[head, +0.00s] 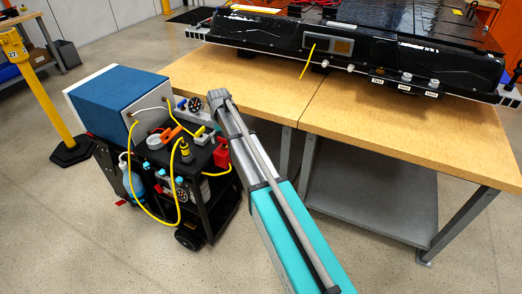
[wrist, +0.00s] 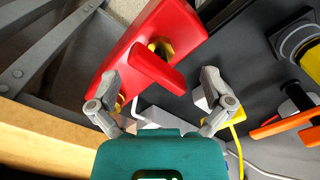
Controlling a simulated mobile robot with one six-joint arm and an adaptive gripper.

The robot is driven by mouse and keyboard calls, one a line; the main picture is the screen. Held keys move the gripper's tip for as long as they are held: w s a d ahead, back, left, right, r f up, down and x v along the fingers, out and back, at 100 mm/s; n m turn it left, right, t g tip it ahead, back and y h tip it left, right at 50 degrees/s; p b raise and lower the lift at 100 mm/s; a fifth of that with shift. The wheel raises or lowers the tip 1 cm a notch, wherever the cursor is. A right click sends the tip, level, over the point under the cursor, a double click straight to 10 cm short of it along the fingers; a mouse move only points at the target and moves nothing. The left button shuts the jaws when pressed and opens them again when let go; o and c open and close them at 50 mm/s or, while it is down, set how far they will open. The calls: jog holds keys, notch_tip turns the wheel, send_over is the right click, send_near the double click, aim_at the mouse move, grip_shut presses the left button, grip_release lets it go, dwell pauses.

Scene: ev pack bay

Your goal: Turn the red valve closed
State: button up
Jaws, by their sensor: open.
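The red valve (wrist: 155,68) shows in the wrist view as a red bar handle standing out from a red block (wrist: 125,45), with a brass-yellow fitting behind it. My gripper (wrist: 160,82) is open, one finger on each side of the handle's near end. I see gaps on both sides; whether either finger touches the red block, I cannot tell. In the head view, a red part (head: 221,156) shows at the right side of the cart beside my arm. My fingers cannot be made out there.
The black cart (head: 215,205) carries a blue-topped box (head: 118,97), yellow hoses and an orange-handled part (wrist: 285,125). A wooden bench (head: 400,140) with a black battery pack (head: 360,55) stands behind and right. A yellow post (head: 45,85) stands left. Floor at lower left is clear.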

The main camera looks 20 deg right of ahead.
jog(key=n, duration=0.8)
jog(key=shift+n, duration=0.3)
jog(key=shift+r, duration=0.15)
notch_tip(320, 180, up, 14)
jog(key=p, duration=1.4)
jog(key=s+d+m, duration=0.4)
jog(key=s, duration=0.8)
jog(key=s+d+m, duration=0.4)
jog(key=s+d, duration=0.1)
jog(key=s, duration=0.8)
jog(key=shift+s, duration=0.2)
jog(key=shift+r, duration=0.1)
jog(key=s, duration=0.1)
jog(key=s+m, duration=0.1)
jog(key=s, duration=0.1)
jog(key=shift+s+d+m+p, duration=0.25)
jog(key=shift+d+m+p, duration=0.05)
